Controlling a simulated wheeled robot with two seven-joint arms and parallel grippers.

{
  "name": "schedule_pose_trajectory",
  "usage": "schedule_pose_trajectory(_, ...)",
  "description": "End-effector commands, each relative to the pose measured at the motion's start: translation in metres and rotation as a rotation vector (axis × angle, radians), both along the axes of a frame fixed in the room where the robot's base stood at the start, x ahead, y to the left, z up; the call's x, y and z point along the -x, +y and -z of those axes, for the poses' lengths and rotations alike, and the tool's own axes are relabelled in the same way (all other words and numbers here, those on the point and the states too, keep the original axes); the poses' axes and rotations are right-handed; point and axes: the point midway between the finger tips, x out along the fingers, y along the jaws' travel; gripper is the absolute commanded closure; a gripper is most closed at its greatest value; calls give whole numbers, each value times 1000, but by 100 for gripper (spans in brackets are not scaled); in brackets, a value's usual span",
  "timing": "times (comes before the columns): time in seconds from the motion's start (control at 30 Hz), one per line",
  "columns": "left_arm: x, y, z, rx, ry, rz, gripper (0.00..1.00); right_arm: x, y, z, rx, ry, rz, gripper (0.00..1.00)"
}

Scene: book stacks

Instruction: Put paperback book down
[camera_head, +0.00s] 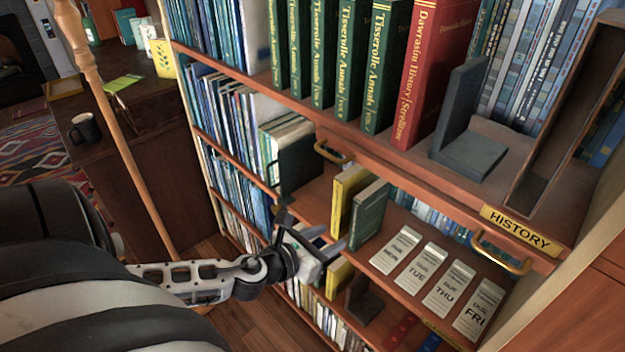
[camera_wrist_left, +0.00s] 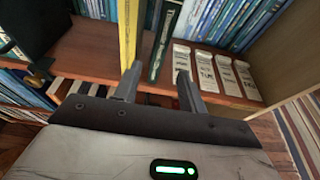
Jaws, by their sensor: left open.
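A yellow book (camera_head: 348,200) and a dark green book (camera_head: 369,213) stand upright side by side on the middle shelf. They also show in the left wrist view as a yellow spine (camera_wrist_left: 130,35) and a dark green spine (camera_wrist_left: 163,45). I cannot tell which of them is the paperback. My left gripper (camera_head: 331,243) is open in front of the shelf edge, just below the books. In the left wrist view its fingers (camera_wrist_left: 160,82) are apart, with the green book's spine beyond the gap. Nothing shows held between them. My right gripper is out of view.
Day cards (camera_head: 420,269) lie right of the green book. A dark bookend (camera_head: 298,163) stands to the left. Above are green volumes, a red book (camera_head: 438,65), a grey bookend (camera_head: 466,120) and a HISTORY label (camera_head: 520,230). A wooden pole (camera_head: 125,140) stands left of the shelves.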

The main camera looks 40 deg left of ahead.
Motion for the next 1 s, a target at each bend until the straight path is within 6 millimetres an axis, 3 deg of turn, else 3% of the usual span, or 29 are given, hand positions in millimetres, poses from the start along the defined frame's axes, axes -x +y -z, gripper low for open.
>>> schedule_pose_trajectory(0.1,21,1,-4,0,4,3,59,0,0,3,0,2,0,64)
schedule_pose_trajectory(0.33,40,3,-12,8,2,-2,59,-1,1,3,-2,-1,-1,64)
schedule_pose_trajectory(0.43,47,-1,-5,160,37,-69,59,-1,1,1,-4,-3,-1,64)
schedule_pose_trajectory(0.57,67,-24,25,759,163,-346,59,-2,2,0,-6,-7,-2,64)
schedule_pose_trajectory(0.7,93,-73,57,1617,316,-774,59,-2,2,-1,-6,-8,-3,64)
schedule_pose_trajectory(0.8,105,-110,68,2133,395,-1058,59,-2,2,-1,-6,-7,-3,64)
schedule_pose_trajectory(0.9,112,-138,70,2491,447,-1271,59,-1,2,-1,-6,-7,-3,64)
schedule_pose_trajectory(1.0,114,-153,70,2673,474,-1389,59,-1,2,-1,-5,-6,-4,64)
